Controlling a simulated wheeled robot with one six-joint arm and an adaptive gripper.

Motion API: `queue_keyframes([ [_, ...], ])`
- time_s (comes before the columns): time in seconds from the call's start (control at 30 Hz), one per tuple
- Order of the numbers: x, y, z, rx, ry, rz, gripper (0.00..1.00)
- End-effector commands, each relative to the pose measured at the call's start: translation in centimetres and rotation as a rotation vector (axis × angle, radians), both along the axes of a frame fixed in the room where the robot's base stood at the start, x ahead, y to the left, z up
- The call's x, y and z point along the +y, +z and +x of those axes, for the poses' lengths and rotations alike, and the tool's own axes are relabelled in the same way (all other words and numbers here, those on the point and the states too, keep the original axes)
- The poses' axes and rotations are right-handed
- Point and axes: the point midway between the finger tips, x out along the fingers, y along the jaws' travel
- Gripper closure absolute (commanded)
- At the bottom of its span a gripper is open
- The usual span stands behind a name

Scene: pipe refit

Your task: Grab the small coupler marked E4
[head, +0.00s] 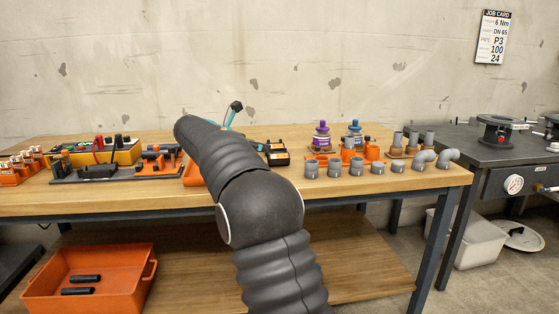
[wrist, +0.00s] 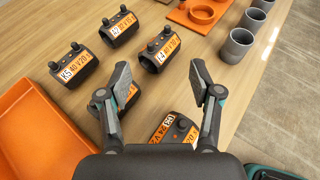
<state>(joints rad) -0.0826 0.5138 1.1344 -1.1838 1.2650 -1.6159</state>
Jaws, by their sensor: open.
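In the wrist view several dark grey couplers with two black knobs and orange-and-white labels lie on the wooden bench. One coupler (wrist: 161,52), whose small label seems to read E4 or L4, lies just beyond the gap between my fingertips. Another (wrist: 176,130) lies nearer, between the finger bases, its label turned and partly hidden. A third (wrist: 103,96) is partly behind the left finger. Two more, one at left (wrist: 74,66) and one at the top (wrist: 118,27), carry other labels. My gripper (wrist: 162,80) is open and empty above the bench.
An orange tray (wrist: 35,130) lies left of the couplers. An orange block with a ring (wrist: 200,12) and grey pipe cups (wrist: 236,46) stand at upper right, near the bench edge. In the head view my arm hides part of the bench (head: 340,190).

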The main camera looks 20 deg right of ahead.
Motion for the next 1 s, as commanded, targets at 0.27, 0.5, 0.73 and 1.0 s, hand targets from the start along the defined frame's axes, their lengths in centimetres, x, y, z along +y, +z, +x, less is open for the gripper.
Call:
queue_keyframes([
  [0.27, -2.1, -1.0, 0.9, -0.001, 0.001, 0.0, 0.36],
  [0.5, -3.4, -1.9, 1.8, 0.0, -0.001, 0.001, 0.36],
  [0.73, -5.8, -3.2, 3.2, -0.001, -0.002, 0.001, 0.36],
  [1.0, -6.1, -3.3, 3.3, -0.003, 0.002, 0.001, 0.36],
])
